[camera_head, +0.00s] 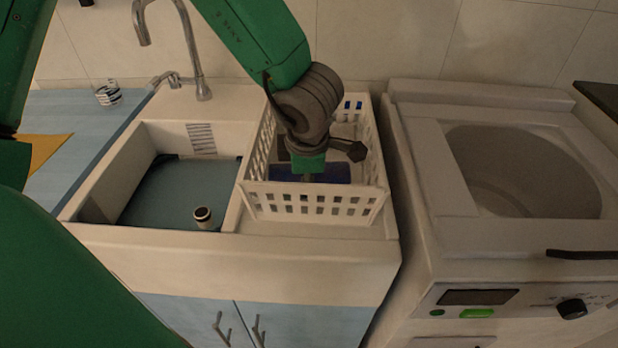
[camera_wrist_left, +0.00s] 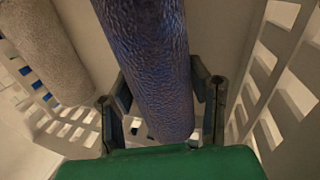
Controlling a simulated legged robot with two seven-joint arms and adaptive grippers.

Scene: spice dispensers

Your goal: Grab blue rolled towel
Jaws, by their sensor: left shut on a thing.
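The blue rolled towel (camera_wrist_left: 155,65) fills the middle of the left wrist view, between the two fingers of my left gripper (camera_wrist_left: 165,105). The gripper is shut on it. In the head view my left gripper (camera_head: 312,172) reaches down into the white basket (camera_head: 315,203), and a dark blue part of the towel (camera_head: 336,173) shows inside, behind the basket's front wall. The rest of the towel is hidden by the arm and the basket. My right gripper is in neither view.
A light grey roll (camera_wrist_left: 45,50) lies in the basket, left of the blue towel in the left wrist view. The slotted basket walls stand close around my gripper. A sink (camera_head: 165,195) with a faucet (camera_head: 185,50) is left of the basket; a washing machine (camera_head: 500,180) is at right.

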